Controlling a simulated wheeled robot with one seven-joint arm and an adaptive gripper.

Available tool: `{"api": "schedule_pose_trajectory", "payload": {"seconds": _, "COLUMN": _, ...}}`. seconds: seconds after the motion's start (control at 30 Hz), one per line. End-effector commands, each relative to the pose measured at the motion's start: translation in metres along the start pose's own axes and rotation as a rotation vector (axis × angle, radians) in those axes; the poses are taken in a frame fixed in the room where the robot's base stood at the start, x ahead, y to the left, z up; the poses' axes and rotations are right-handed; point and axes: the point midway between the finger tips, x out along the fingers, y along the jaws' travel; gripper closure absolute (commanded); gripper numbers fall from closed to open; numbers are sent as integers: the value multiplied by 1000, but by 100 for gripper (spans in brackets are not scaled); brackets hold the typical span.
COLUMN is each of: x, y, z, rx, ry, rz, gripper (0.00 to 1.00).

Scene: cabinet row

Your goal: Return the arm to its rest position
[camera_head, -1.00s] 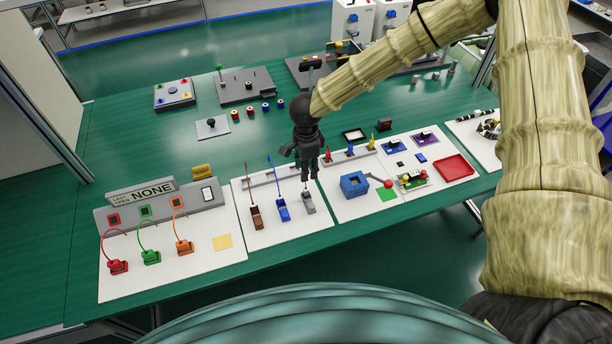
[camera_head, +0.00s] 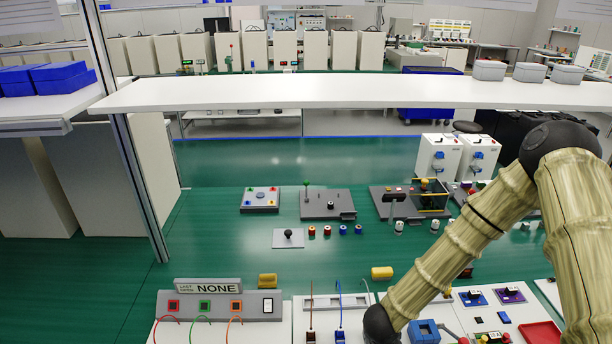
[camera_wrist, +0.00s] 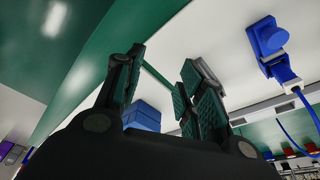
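My arm reaches in from the right of the head view, over the green table (camera_head: 225,262). Its dark wrist joint is at the bottom edge, in front of the white boards. My gripper (camera_wrist: 164,62) is out of the head view, below the edge. In the wrist view its two green-padded fingers stand apart, with nothing held between them. A blue box (camera_wrist: 143,115) shows behind the fingers, and a blue connector (camera_wrist: 279,66) with a cable lies to the right. Both appear apart from the fingers.
A grey panel (camera_head: 256,304) reading NONE stands at front left.

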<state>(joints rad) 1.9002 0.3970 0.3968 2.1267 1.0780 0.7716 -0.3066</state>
Motion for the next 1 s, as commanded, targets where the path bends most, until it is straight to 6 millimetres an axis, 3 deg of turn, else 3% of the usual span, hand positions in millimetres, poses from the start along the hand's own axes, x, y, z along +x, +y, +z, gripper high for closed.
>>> {"api": "schedule_pose_trajectory", "payload": {"seconds": 0.2, "x": 23, "y": 52, "z": 37, "rx": -272, "ry": 14, "rz": -36, "gripper": 61}}
{"api": "schedule_pose_trajectory", "payload": {"seconds": 0.43, "x": 32, "y": 107, "z": 74, "rx": -527, "ry": -26, "rz": -75, "gripper": 61}}
{"api": "schedule_pose_trajectory", "payload": {"seconds": 0.7, "x": 29, "y": 167, "z": 111, "rx": -766, "ry": -120, "rz": -107, "gripper": 61}}
{"api": "schedule_pose_trajectory", "payload": {"seconds": 1.0, "x": 17, "y": 214, "z": 137, "rx": -927, "ry": -214, "rz": -124, "gripper": 61}}
